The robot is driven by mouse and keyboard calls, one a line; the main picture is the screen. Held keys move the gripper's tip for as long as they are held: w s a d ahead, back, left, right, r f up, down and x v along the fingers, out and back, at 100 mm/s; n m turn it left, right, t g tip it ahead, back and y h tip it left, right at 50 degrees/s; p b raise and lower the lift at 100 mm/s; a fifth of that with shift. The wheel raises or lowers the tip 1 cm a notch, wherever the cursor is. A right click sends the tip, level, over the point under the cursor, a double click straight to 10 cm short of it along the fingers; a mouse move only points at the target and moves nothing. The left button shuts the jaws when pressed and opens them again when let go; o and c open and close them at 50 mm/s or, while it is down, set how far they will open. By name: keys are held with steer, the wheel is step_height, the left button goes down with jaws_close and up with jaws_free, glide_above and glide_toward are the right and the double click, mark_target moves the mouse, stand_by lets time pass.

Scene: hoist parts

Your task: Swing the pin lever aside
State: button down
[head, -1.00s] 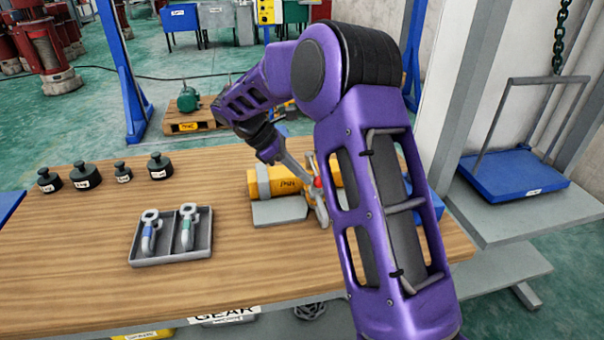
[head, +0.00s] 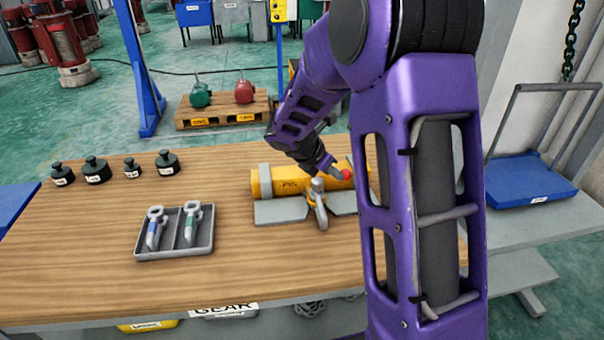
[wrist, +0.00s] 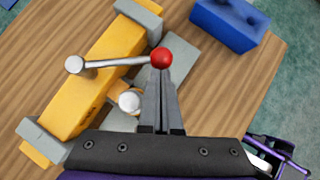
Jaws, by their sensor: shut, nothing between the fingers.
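The pin lever (wrist: 115,61) is a thin grey rod with a red ball (wrist: 161,57) at one end and a round grey hub (wrist: 75,65) at the other. In the wrist view it lies across the yellow pin block (wrist: 92,85), which has grey brackets (wrist: 42,138). The block also shows in the head view (head: 264,183). My gripper (wrist: 160,72) is shut and empty, its fingertips right at the red ball; I cannot tell whether they touch. In the head view the ball (head: 346,174) sits beside my gripper (head: 338,173).
Several black weights (head: 96,172) stand at the back left. A blue block (wrist: 230,22) is near the fingers' far right. The table's front left is clear.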

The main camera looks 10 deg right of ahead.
steer(key=w+d+n+t, duration=0.1)
steer(key=n, duration=0.1)
steer(key=d+n+t+y, duration=0.1)
steer(key=d, duration=0.1)
steer(key=w+d+n+t+y, duration=0.1)
steer(key=d+n, duration=0.1)
steer(key=shift+w+n+p, duration=0.3)
steer(key=shift+p, duration=0.1)
steer(key=shift+n+t+y, duration=0.3)
steer(key=shift+n+y, duration=0.3)
steer(key=shift+n, duration=0.2)
steer(key=w+d, duration=0.1)
steer(key=w, duration=0.1)
steer(key=w+d+p, duration=0.1)
steer(key=shift+w+d, duration=0.15)
steer(key=shift+w, duration=0.2)
steer(key=shift+w+r, duration=0.1)
